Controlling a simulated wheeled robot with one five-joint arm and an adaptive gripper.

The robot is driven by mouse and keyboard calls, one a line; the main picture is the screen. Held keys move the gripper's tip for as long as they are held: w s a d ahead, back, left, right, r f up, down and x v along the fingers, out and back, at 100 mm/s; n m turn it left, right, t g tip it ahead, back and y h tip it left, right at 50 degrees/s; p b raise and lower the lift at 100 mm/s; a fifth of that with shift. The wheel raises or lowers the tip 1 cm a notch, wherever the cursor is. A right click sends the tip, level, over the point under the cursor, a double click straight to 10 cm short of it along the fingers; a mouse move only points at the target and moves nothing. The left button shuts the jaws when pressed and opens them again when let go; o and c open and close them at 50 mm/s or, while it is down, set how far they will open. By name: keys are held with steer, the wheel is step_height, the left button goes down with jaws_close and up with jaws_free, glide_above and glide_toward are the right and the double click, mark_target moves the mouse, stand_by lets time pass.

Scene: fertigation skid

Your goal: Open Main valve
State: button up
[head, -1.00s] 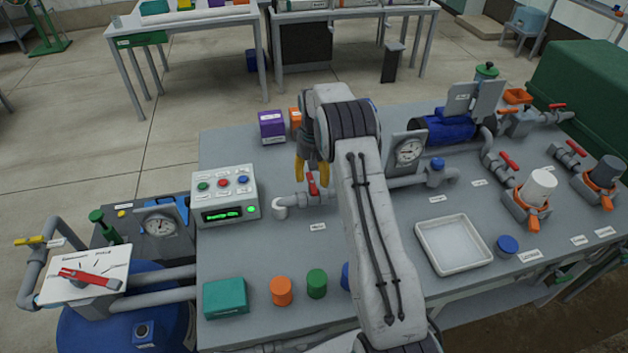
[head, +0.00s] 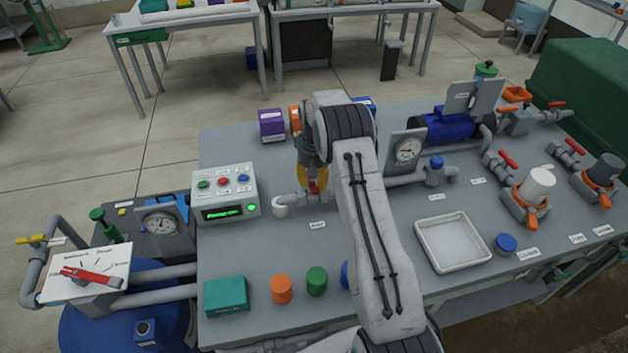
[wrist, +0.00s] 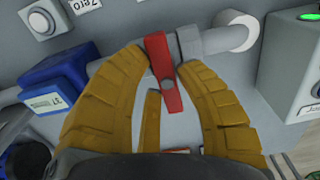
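A red lever handle (head: 313,187) sits on a grey pipe valve right of the control box; I cannot read its label. In the wrist view the red handle (wrist: 164,78) lies between the fingertips of my gripper (wrist: 163,62). The yellow fingers stand apart, one on each side, with a third finger below the handle's free end. Gaps show beside the handle, so it does not look clamped. In the head view my gripper (head: 313,176) is over the handle and partly hidden by my arm.
The control box (head: 225,193) with coloured buttons and a lit display stands left of the valve. Purple (head: 271,125) and orange boxes stand behind. A white tray (head: 453,243) lies at front right.

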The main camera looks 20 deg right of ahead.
jaws_close()
steer(key=shift+n, duration=0.3)
steer(key=n+b, duration=0.2)
steer(key=shift+w+f+n, duration=0.1)
steer(key=shift+f+n, duration=0.05)
steer(key=shift+n, duration=0.15)
steer(key=n+b, duration=0.1)
steer(key=n, duration=0.3)
steer(key=shift+w+d+n, duration=0.1)
steer(key=shift+d+n, duration=0.05)
steer(key=shift+n, duration=0.15)
steer(key=n+b, duration=0.1)
steer(key=n, duration=0.4)
steer(key=shift+w, duration=0.15)
steer(key=shift+w+n, duration=0.15)
steer(key=shift+n, duration=2.55)
